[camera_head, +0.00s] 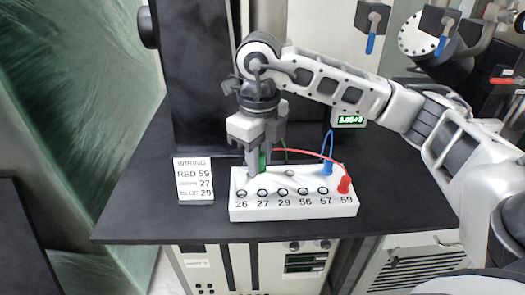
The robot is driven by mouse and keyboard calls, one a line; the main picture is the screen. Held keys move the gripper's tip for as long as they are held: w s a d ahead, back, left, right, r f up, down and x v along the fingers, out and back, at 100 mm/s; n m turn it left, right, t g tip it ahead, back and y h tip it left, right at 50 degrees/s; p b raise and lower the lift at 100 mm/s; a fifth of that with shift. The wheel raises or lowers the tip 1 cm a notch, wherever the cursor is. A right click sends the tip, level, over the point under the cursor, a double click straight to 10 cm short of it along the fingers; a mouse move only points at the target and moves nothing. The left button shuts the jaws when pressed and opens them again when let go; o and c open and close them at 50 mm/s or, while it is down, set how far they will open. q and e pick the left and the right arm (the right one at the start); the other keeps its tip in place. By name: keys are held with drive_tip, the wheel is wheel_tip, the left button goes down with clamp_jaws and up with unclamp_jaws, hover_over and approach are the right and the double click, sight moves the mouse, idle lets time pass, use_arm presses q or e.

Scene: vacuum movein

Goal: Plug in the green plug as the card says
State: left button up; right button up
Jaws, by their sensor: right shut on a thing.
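The wiring card (193,180) stands left of the socket block and reads RED 59, GREEN 27, BLUE 29. The white socket block (294,209) has front sockets labelled 26, 27, 29, 56, 57 and 59. My right gripper (257,148) points down and is shut on the green plug (263,160), over the back left part of the block, behind socket 27 (263,192). Whether the plug touches the block is hard to tell. The red plug (345,185) is at socket 59. The blue plug (328,168) stands at the block's back edge, behind socket 57. My left gripper is out of view.
The block and card stand near the front edge of a black table (140,225). Red and blue cables arch behind the block. A small green-lit display (349,119) is behind it. A dark column rises at the back left. The table's left part is clear.

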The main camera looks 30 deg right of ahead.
sight(263, 170)
drive_tip(key=shift+d+m, duration=0.35)
drive_tip(key=shift+m, duration=0.25)
drive_tip(key=shift+f+b, duration=0.6)
drive_tip(key=shift+f, duration=0.1)
wheel_tip(263, 170, down, 2)
drive_tip(key=shift+f+b, duration=0.1)
drive_tip(key=shift+b, duration=0.7)
drive_tip(key=shift+f+b, duration=0.4)
drive_tip(key=shift+f, duration=0.25)
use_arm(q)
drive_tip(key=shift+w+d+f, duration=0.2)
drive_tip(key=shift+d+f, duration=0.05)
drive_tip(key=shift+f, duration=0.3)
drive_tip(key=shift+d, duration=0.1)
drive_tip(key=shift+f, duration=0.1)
